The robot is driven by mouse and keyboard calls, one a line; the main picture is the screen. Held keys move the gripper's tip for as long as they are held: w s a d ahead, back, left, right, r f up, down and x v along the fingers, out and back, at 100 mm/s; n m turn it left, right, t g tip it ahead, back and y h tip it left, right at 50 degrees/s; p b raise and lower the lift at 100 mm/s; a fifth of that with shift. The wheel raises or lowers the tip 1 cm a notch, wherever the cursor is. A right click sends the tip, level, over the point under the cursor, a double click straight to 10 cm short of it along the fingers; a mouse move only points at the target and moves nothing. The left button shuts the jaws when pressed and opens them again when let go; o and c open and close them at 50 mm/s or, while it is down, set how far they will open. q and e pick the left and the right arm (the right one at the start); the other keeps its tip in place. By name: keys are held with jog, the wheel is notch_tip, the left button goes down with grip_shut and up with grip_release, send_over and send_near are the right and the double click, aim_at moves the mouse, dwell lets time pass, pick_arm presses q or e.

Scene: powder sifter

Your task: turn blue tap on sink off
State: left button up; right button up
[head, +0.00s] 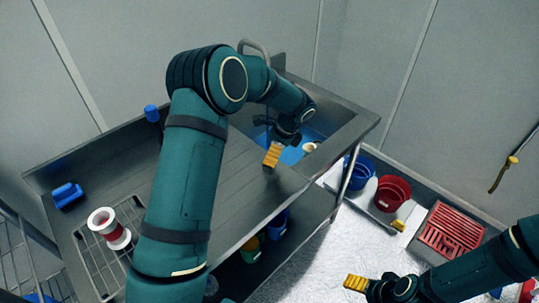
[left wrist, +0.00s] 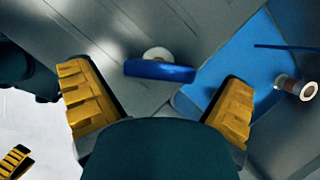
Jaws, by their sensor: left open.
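The blue tap handle (left wrist: 160,71) shows in the left wrist view as a blue bar with a pale round part behind it. It lies between the two yellow fingers of my left gripper (left wrist: 158,85), which is open, with gaps on both sides. In the head view my left gripper (head: 273,150) is over the near edge of the sink basin (head: 318,132); my arm hides much of the tap area. The grey spout (head: 256,46) rises behind my arm. My right gripper (head: 362,284) is low at the lower right; its opening is unclear.
A metal counter (head: 237,195) adjoins the sink. A blue bucket (head: 359,172), a red bucket (head: 392,192) and a red crate (head: 450,232) stand at the right. White floor between is clear.

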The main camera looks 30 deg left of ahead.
pick_arm(q)
jog(key=shift+a+f, duration=0.25)
jog(key=shift+f, duration=0.45)
jog(key=c, duration=1)
jog(key=shift+c, duration=0.2)
jog(key=shift+n, duration=0.3)
jog(key=n, duration=0.2)
jog(key=n+g+p, duration=0.1)
jog(key=n, duration=0.1)
jog(key=shift+g+h, duration=0.3)
jog(key=n+g+h+p, duration=0.1)
jog(key=n, duration=0.2)
jog(key=shift+n+g+h, duration=0.3)
jog(key=shift+n+h, duration=0.2)
jog(key=shift+n, duration=1.1)
